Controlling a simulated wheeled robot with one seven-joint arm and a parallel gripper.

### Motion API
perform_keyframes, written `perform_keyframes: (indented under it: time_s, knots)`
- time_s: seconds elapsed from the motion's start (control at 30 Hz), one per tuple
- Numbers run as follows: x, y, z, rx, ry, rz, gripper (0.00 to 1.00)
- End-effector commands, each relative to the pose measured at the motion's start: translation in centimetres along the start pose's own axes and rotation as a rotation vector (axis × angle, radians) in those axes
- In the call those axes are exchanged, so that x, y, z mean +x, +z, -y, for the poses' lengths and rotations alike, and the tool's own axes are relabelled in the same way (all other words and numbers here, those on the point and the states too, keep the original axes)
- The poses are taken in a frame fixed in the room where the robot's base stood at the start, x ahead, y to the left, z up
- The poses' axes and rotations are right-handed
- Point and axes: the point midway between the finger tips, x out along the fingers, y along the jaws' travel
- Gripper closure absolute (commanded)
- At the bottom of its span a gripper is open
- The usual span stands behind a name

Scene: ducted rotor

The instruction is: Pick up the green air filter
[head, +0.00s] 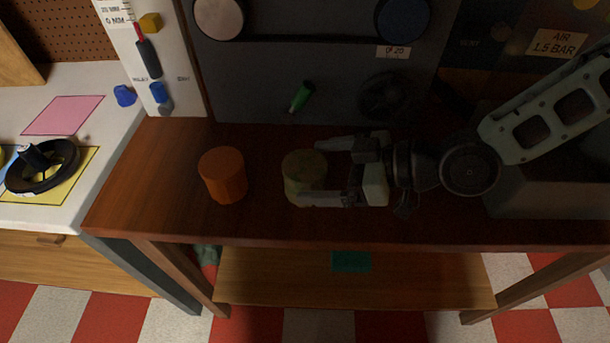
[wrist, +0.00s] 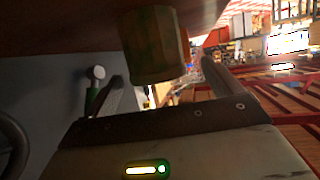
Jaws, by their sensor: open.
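The green air filter (head: 301,172) is a dull olive-green cylinder standing upright on the dark wooden table. It also shows in the wrist view (wrist: 156,47), ahead of the jaws and near the middle. My gripper (head: 311,172) is open, coming in from the right in the head view. Its two fingers reach along the far and near sides of the filter's right part. In the wrist view the fingers (wrist: 160,82) lie left and right of the filter. I cannot tell whether either finger touches it.
An orange cylinder (head: 222,174) stands on the table left of the filter. A dark panel (head: 240,85) with a green handle (head: 301,97) rises behind. A grey box (head: 547,190) is at the right. The table's front edge is close to the gripper.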

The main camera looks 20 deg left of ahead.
Motion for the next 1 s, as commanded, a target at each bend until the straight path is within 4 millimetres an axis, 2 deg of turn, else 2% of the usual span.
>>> perform_keyframes:
  time_s: [0.3, 0.6, 0.67, 0.8, 1.0]
  knots:
    - [4.3, -0.4, -0.3, 0.001, -0.003, 0.0, 0.09]
    - [4.8, -0.3, -0.4, 0.0, -0.001, 0.0, 0.09]
    - [4.8, -0.3, -0.4, 0.001, -0.001, 0.0, 0.23]
    - [4.8, -0.3, -0.4, 0.0, -0.001, 0.0, 0.6]
    - [4.8, -0.3, -0.4, 0.0, -0.001, 0.0, 0.6]
